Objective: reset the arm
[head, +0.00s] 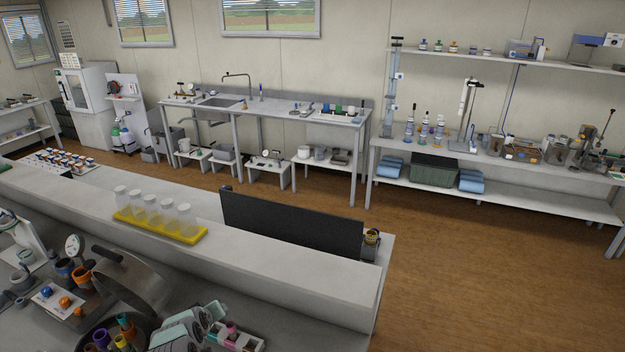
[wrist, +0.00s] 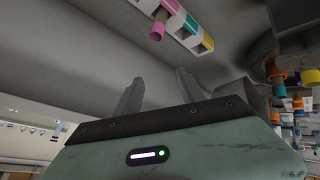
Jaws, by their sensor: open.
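My gripper (wrist: 160,88) fills the lower part of the wrist view, with its pale green body and dark front plate. Its two grey fingers stand apart with nothing between them. In the head view, a pale green part of my arm shows at the bottom edge; the fingers cannot be made out there. A white rack (wrist: 190,22) with pink, yellow and teal pieces is beyond the fingers in the wrist view, apart from them. This rack also shows at the bottom of the head view (head: 245,344).
A round dark holder with coloured tubes (head: 122,325) and a curved grey lid (head: 135,285) crowd the near bench at left. A yellow rack (head: 170,230) of capped bottles stands on the raised ledge. A dark panel (head: 290,225) stands upright beside it. Floor at right is clear.

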